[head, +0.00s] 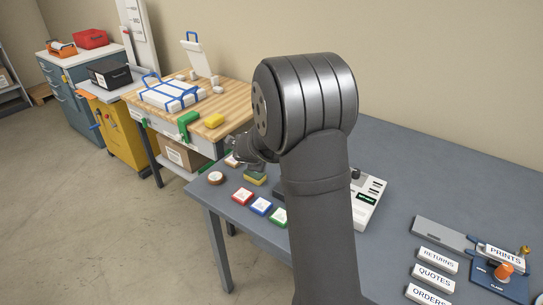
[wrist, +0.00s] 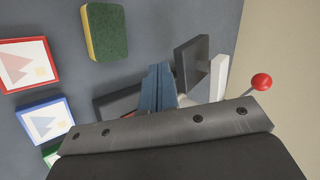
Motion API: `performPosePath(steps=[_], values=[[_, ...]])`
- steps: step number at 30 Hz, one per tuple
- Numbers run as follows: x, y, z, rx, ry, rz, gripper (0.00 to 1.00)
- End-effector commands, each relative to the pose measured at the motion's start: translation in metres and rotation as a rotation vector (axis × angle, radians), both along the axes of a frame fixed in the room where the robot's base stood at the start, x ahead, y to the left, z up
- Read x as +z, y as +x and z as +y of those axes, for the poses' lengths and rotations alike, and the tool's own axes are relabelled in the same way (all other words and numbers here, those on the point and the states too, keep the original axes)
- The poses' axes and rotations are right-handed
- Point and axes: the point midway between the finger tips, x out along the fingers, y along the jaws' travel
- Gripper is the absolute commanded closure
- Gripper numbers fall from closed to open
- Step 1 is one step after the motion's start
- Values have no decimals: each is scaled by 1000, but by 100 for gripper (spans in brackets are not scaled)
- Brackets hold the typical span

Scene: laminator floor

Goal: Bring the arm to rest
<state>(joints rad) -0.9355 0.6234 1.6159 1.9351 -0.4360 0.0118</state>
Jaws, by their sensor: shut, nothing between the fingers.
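My gripper (head: 238,158) is beyond my arm in the head view, low over the left part of the grey table (head: 400,157). My arm hides part of it. In the wrist view its two fingers (wrist: 158,88) are together, with nothing seen between them. A yellow and green sponge (head: 256,178) lies on the table close to the gripper; it also shows in the wrist view (wrist: 105,32). My arm stands bent in the middle of the head view.
Red (head: 242,195), blue (head: 261,206) and green (head: 278,217) framed cards lie by the table's front edge. A light grey device (head: 368,202) is partly hidden by my arm. A red-knobbed lever (wrist: 261,82) shows in the wrist view. Label blocks (head: 434,277) stand at right.

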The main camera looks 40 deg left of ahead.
Motion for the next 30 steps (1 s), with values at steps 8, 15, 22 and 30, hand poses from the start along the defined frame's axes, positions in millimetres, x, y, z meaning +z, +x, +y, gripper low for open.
performPosePath(steps=[8,15,22,30], values=[[38,-38,-10,1,2,-1,100],[55,-56,-15,0,0,-1,100],[57,-60,-17,-1,-1,1,100],[56,-58,-16,-1,-1,1,100]])
